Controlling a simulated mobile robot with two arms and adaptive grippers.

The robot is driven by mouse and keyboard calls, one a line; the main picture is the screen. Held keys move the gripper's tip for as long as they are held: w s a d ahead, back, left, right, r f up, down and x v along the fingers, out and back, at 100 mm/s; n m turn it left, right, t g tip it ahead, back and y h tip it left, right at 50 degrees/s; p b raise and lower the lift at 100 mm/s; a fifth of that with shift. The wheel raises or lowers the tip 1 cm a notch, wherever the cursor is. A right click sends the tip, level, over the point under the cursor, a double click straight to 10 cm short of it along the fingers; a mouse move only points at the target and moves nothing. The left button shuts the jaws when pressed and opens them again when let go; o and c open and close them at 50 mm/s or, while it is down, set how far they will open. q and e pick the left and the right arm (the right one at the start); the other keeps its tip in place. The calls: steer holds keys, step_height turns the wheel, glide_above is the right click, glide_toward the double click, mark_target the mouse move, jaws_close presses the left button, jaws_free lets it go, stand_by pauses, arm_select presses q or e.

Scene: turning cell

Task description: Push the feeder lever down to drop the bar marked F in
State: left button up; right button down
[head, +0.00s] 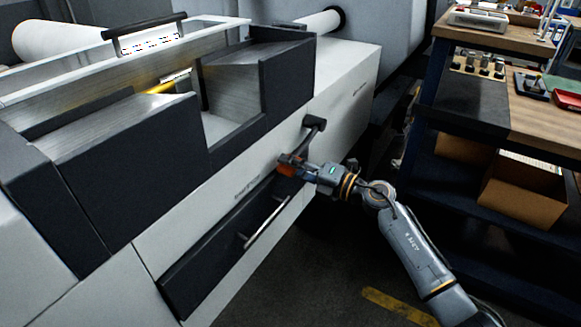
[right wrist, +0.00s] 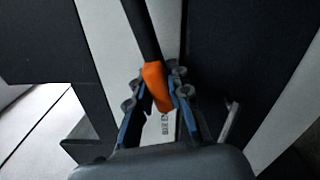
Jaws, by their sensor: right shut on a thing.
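The feeder lever (head: 311,137) is a dark arm with an orange grip, on the front of the white and dark grey machine. It slopes from its pivot down to the orange grip. My right gripper (head: 298,166) is at the grip. In the right wrist view the orange grip (right wrist: 155,82) sits between the fingers of my right gripper (right wrist: 158,98), which are shut on it; the dark lever shaft (right wrist: 139,30) runs up from it. I cannot make out the bar marked F. My left gripper is not in view.
A dark drawer-like panel (head: 200,272) with a metal handle (head: 267,222) lies below the lever. Above is the machine's open trough (head: 222,128). A workbench (head: 545,120) with trays and a cardboard box (head: 522,190) stands at the right. Dark floor (head: 330,270) lies between.

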steer(key=shift+f, duration=0.2)
steer(key=c, duration=1.2)
jaws_free()
steer(key=shift+s+d+f, duration=0.15)
steer(key=shift+s+d, duration=0.05)
steer(key=shift+d, duration=0.15)
steer(key=v, duration=1.1)
steer(key=shift+s+d+r, duration=0.1)
steer(key=shift+r, duration=0.15)
